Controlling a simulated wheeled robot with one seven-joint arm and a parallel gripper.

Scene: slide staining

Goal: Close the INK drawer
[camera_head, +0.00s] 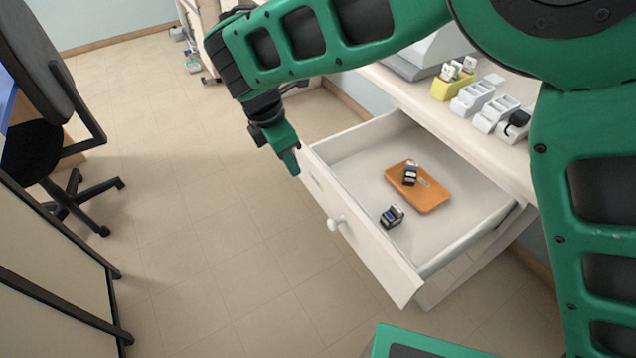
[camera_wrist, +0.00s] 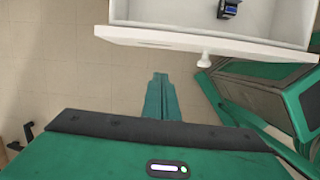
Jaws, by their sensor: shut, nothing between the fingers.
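The white drawer (camera_head: 372,248) stands pulled open from the counter in the head view. Its front panel bears a round white knob (camera_head: 336,223); a label near the panel's far end is too small to read. Inside lie an orange tray (camera_head: 432,198) with a small dark-and-white item on it, and a dark ink-like block (camera_head: 391,215) beside the tray. My gripper (camera_head: 292,165) is shut and empty, just outside the far left end of the drawer front. In the wrist view, the shut fingers (camera_wrist: 160,85) point toward the drawer front (camera_wrist: 200,40), with the knob (camera_wrist: 205,60) to their right.
The counter (camera_head: 420,97) holds a yellow rack (camera_head: 453,82) and several pale holders (camera_head: 485,105). A black office chair (camera_head: 60,120) and a cabinet (camera_head: 50,270) stand at the left. The floor (camera_head: 200,230) in front of the drawer is clear.

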